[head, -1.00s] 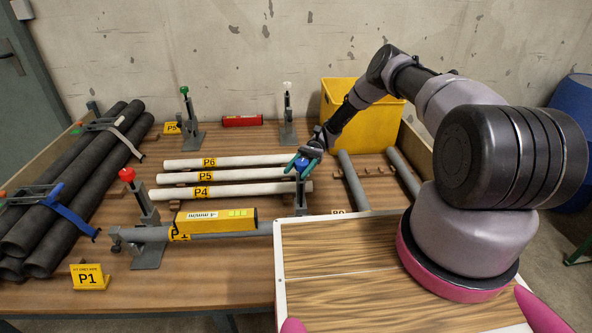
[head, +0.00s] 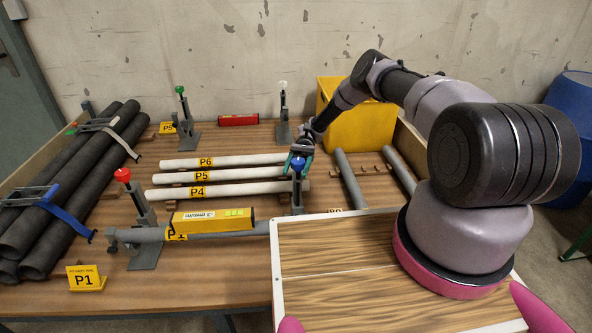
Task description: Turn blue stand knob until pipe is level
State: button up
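The blue knob (head: 297,163) tops a grey stand (head: 297,196) near the middle of the bench. My gripper (head: 298,165) is at this knob from above, its teal fingertips on either side of it. I cannot tell whether they press on it. The grey pipe P1 (head: 256,229) lies near the bench front, its left part at the red-knob stand (head: 146,221). Its right end is hidden behind the wooden board. A yellow level (head: 211,220) lies along the pipe; its bubble is too small to read. I cannot tell whether the pipe is level.
White pipes P6 (head: 224,161), P5 and P4 lie behind P1. Dark pipes (head: 75,205) are strapped at the left. Green-knob (head: 184,121) and white-knob (head: 283,116) stands, a red level (head: 238,120) and a yellow bin (head: 357,126) are at the back. A wood-topped board (head: 340,250) is in front.

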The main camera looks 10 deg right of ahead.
jog(key=shift+o, duration=1.4)
notch_tip(320, 180, up, 10)
